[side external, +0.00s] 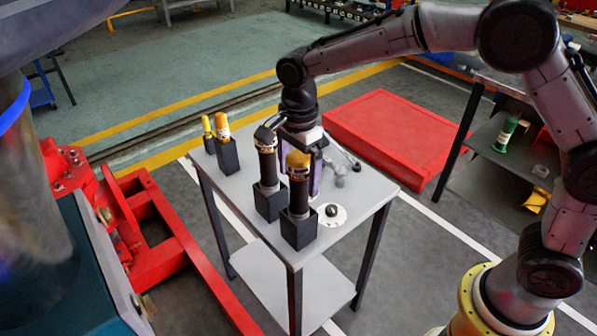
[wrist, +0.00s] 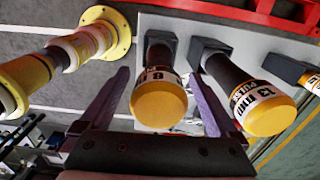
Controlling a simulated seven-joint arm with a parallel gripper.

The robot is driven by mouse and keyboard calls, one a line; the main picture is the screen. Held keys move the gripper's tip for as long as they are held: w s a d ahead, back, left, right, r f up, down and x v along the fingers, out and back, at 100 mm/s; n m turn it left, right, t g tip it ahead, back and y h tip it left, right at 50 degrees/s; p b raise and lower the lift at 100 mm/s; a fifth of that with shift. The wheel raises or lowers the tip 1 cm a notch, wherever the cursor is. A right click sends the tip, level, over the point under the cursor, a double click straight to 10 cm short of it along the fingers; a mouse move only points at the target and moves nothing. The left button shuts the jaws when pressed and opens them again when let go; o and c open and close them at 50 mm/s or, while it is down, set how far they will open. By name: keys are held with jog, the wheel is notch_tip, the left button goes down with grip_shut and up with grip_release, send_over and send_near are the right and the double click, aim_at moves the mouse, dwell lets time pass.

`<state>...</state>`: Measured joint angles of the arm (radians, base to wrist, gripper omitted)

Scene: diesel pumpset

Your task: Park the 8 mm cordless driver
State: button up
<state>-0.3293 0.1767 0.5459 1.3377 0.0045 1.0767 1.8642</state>
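The 8 mm driver (side external: 298,195) has a dark body, a yellow cap and a label with an 8. It stands upright in a black square holder (side external: 299,231) near the table's front corner. The wrist view shows this driver (wrist: 158,102) from above, with its holder (wrist: 162,42) beyond. My gripper (wrist: 158,76) is open, its purple fingers on either side of the driver with visible gaps. In the side view my gripper (side external: 301,185) is low at this driver, its fingers partly hidden.
The 13 mm driver (wrist: 262,105) stands in its own holder close beside my right finger. Two more yellow-topped tools (side external: 222,130) (side external: 207,128) stand at the table's far left. A white disc (side external: 338,220) with a dark centre lies on the grey table (side external: 375,205) right of the holders.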

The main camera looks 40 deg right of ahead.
jog(key=shift+f, duration=0.1)
notch_tip(320, 180, up, 14)
dwell(0.6)
